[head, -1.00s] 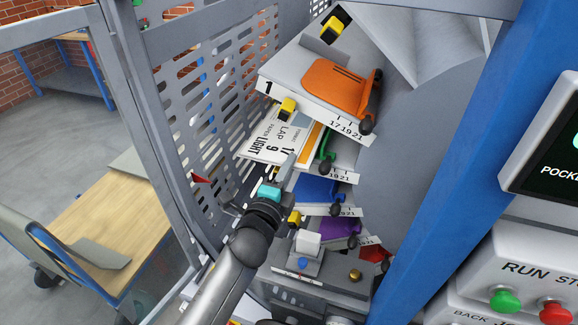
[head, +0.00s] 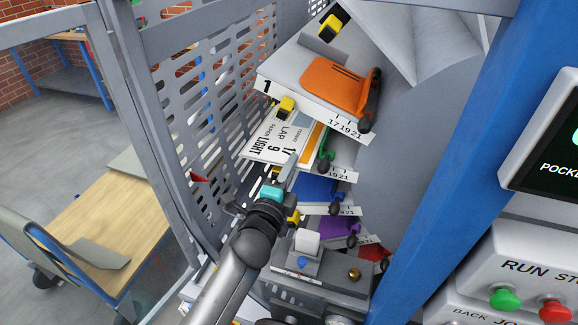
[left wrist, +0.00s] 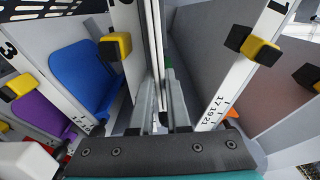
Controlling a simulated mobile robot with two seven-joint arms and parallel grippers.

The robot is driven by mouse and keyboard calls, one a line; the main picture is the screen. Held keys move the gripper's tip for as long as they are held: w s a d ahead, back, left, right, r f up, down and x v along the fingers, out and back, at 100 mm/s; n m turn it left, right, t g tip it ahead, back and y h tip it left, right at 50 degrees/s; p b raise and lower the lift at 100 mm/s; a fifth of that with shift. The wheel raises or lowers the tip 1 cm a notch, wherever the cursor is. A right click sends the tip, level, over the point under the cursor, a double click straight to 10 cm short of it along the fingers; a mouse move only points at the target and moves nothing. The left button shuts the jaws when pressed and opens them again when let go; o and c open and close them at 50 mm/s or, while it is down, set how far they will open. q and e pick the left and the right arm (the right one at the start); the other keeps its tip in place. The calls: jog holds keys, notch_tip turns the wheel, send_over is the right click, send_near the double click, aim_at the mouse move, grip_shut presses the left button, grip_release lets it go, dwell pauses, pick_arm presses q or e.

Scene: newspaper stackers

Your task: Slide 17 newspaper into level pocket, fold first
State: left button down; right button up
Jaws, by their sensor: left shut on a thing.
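The newspaper (head: 272,138), a white sheet marked 17, LAP, 9 and LIGHT with an orange strip, lies at the pocket with the green guide (head: 326,152), just below the top pocket marked 1. My left gripper (head: 288,172) is shut on the newspaper's near edge. In the left wrist view the gripper fingers (left wrist: 160,118) close around a thin edge, seen end-on between the pocket plates. I cannot tell how deep the newspaper sits or which edge is the fold. My right gripper is not in view.
The top pocket has an orange guide (head: 336,88). Blue (head: 318,188), purple (head: 338,228) and red (head: 372,254) guides sit below. A slotted grey panel (head: 205,110) stands close left, a blue post (head: 440,160) right. A white block (head: 306,240) stands below the gripper.

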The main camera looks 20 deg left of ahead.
pick_arm(q)
jog(key=shift+d, duration=0.15)
jog(key=c, duration=0.8)
grip_release()
jog(key=s+p, duration=0.1)
jog(key=s, duration=0.6)
dwell(0.7)
jog(key=shift+s+a+b, duration=0.15)
jog(key=shift+s+b, duration=0.45)
jog(key=shift+s, duration=1.95)
jog(key=shift+s+a+b, duration=0.15)
jog(key=shift+s+b, duration=0.4)
jog(key=shift+s, duration=2)
jog(key=shift+s+a+b, duration=0.15)
jog(key=shift+s+b, duration=0.45)
jog(key=shift+s, duration=1.95)
